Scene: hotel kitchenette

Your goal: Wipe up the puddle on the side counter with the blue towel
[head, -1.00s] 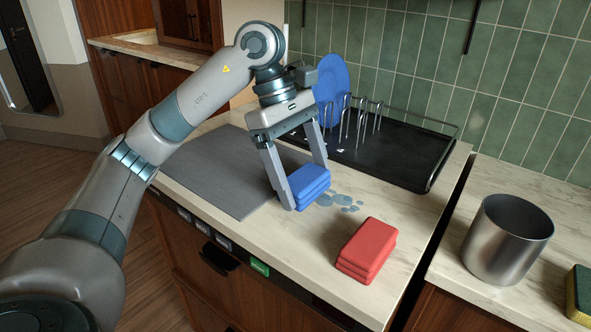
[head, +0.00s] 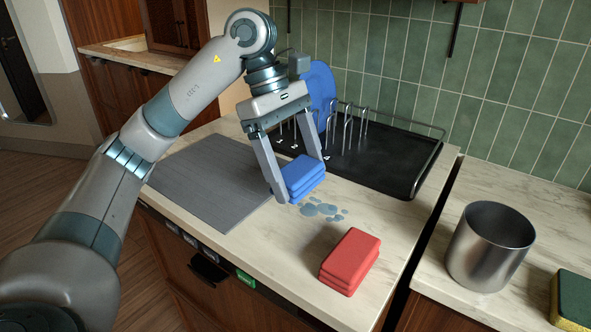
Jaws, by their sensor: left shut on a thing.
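The blue towel (head: 304,178) is a folded stack held between the fingers of my left gripper (head: 300,180), which is shut on it. The towel looks slightly raised and tilted, just behind and left of the puddle. The puddle (head: 322,209) is several small bluish wet spots on the pale side counter (head: 270,245), in the middle of the view. The puddle shows uncovered. My right gripper is not in view.
A folded red towel (head: 350,258) lies in front of the puddle. A black drying rack (head: 390,170) with a blue plate (head: 320,85) stands behind. A grey mat (head: 205,185) lies left. A steel pot (head: 488,248) and a sponge (head: 572,300) are on the right counter, across a gap.

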